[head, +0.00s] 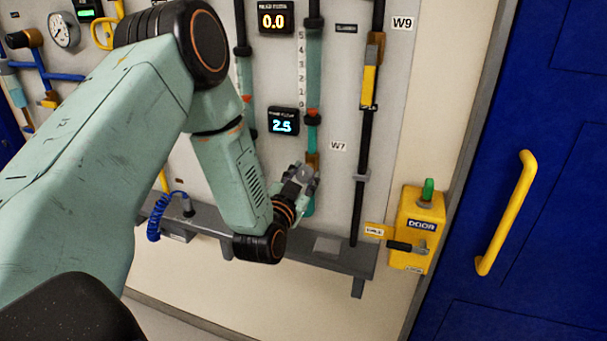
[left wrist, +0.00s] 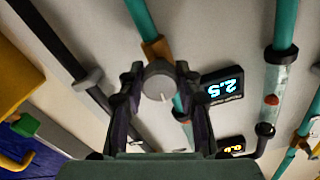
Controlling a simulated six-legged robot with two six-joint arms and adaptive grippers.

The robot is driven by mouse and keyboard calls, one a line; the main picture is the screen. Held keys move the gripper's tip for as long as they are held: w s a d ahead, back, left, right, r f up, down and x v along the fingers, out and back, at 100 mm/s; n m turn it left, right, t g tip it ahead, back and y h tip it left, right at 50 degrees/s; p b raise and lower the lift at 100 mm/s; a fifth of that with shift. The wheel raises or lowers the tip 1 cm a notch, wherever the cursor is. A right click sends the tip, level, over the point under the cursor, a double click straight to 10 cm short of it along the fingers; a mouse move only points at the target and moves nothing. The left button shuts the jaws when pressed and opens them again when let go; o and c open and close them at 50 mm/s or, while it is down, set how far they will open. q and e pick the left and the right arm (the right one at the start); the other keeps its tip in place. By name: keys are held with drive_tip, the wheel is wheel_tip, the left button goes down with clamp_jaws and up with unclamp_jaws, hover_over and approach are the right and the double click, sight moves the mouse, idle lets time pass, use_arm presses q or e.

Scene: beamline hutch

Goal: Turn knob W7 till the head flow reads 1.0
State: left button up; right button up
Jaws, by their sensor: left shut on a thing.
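Knob W7 (left wrist: 158,82) is a round grey knob with a white pointer line on a teal pipe, between my left gripper's fingers in the left wrist view. My left gripper (head: 299,181) is shut on it; in the head view the knob (head: 306,172) is mostly hidden by the fingers. The W7 label (head: 338,146) is on the wall just above and right of it. The flow display (head: 284,122) reads 2.5 in cyan; it also shows upside down in the left wrist view (left wrist: 222,85). My right gripper is not in view.
An orange display (head: 273,18) above reads 0.0. A black pipe with a yellow valve handle (head: 369,85) runs down to the right, under label W9 (head: 402,23). A grey ledge (head: 345,258) runs below. A yellow door box (head: 417,225) and blue door (head: 540,130) stand at right.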

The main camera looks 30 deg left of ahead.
use_arm(q)
drive_tip(key=shift+m+p, duration=1.45)
drive_tip(key=shift+m, duration=1.05)
drive_tip(key=o, duration=1.2)
drive_tip(key=shift+c, duration=0.2)
drive_tip(key=v, duration=1.2)
drive_tip(key=shift+a, duration=0.1)
drive_tip(key=shift+f, duration=0.1)
